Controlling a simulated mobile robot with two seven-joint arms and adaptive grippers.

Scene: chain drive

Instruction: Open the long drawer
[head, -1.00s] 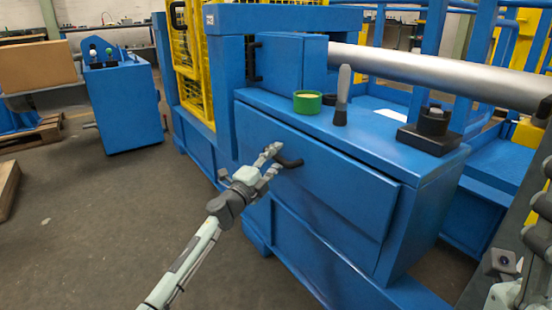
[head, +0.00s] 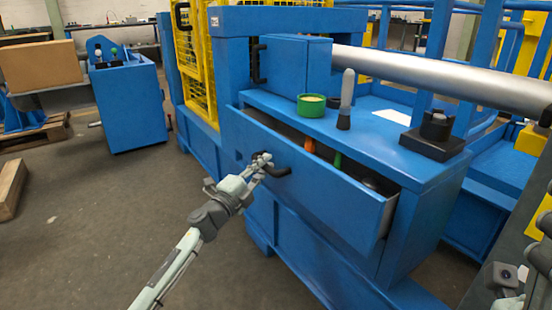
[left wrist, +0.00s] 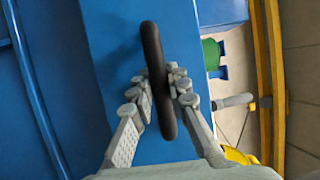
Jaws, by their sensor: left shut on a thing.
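The long drawer (head: 318,195) is a blue front in the blue cabinet. It stands partly open, with a dark gap along its top. Inside show an orange handle (head: 309,145), a green item (head: 337,160) and a dark round thing at the right end. The drawer's black bar handle (head: 279,171) is at the left of its front. My left gripper (head: 264,163) is shut on this handle; in the left wrist view its fingers (left wrist: 160,95) lie on both sides of the black handle (left wrist: 155,65). My right gripper cannot be made out; only parts of my right arm show at the right edge.
On the cabinet top stand a green round container (head: 311,105), a grey-handled tool (head: 346,98) and a black block with a knob (head: 433,135). A cardboard box (head: 40,66) is at the far left.

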